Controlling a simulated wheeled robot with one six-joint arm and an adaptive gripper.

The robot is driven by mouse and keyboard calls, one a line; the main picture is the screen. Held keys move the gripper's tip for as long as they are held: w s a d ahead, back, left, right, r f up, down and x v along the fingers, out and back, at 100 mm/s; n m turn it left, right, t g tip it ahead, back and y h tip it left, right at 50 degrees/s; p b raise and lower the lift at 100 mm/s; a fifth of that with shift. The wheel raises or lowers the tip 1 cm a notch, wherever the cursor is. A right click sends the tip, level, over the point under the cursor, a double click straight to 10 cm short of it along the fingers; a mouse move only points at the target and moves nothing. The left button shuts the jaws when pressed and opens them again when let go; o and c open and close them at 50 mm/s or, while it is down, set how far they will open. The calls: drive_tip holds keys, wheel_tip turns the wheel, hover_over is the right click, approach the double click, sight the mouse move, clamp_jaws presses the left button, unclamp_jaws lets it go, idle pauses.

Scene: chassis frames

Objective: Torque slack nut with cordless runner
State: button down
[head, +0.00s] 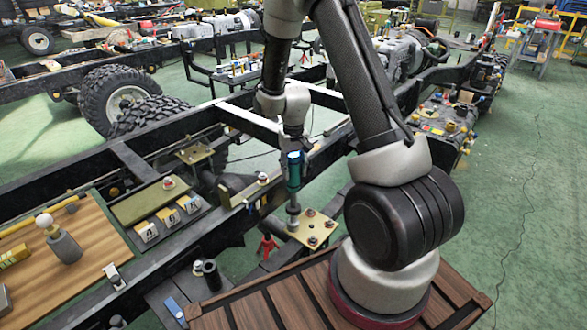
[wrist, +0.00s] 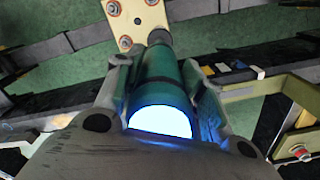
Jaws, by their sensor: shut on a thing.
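My gripper (head: 293,148) is shut on the teal cordless runner (head: 294,172), which hangs upright with its grey socket (head: 293,214) pointing down. In the wrist view my gripper (wrist: 160,65) has a finger on each side of the runner (wrist: 160,78), whose near end glows pale blue. The socket end is beside or over the left part of a brass-coloured plate (head: 322,225) with several nuts, such as one nut (head: 313,240) at the front. I cannot tell whether the socket touches a nut. The plate (wrist: 138,22) shows past the runner's tip in the wrist view, with nuts in red rings.
The black chassis rail (head: 215,222) runs alongside the plate. Numbered blocks (head: 167,215) and another brass plate (head: 194,152) with a nut are to the left. A wooden board (head: 65,275) holds tools at far left. The green floor at right is largely clear.

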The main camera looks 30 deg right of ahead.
sight(293, 159)
drive_tip(key=shift+r, duration=0.1)
idle(0.6)
drive_tip(key=shift+r, duration=1.5)
drive_tip(key=shift+r, duration=2.45)
drive_tip(key=shift+f, duration=0.1)
